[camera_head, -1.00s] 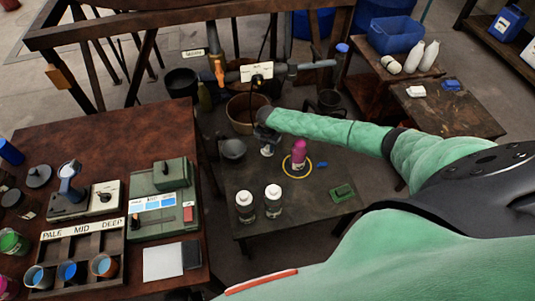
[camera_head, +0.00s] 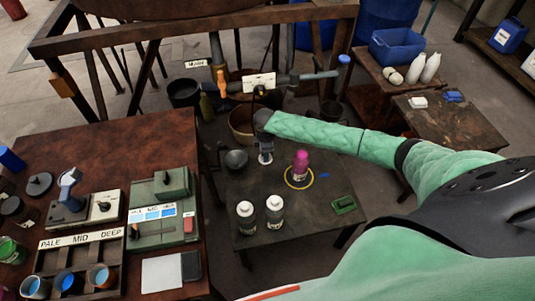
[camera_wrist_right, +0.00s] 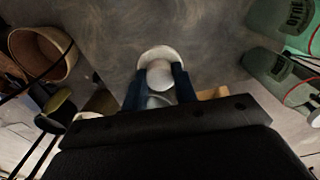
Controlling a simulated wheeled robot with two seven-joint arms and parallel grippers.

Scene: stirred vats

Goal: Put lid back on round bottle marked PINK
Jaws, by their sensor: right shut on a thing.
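The pink round bottle (camera_head: 301,163) stands upright inside a yellow ring on the dark low table (camera_head: 298,228). Its label is too small to read. My right gripper (camera_head: 265,156) is to the left of the bottle, apart from it, over the table's back part. In the right wrist view the blue fingers (camera_wrist_right: 160,88) are shut on a small whitish round piece (camera_wrist_right: 159,74), which looks like a lid. A wider pale round shape shows behind it; I cannot tell whether it is part of the same piece. My left gripper is not in view.
Two white-capped bottles (camera_head: 260,214) stand at the table's front left. A dark bowl (camera_head: 235,160) is left of my gripper, and a brown tub (camera_head: 241,122) is behind. A green item (camera_head: 344,204) lies at the right. The table between bottles and ring is clear.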

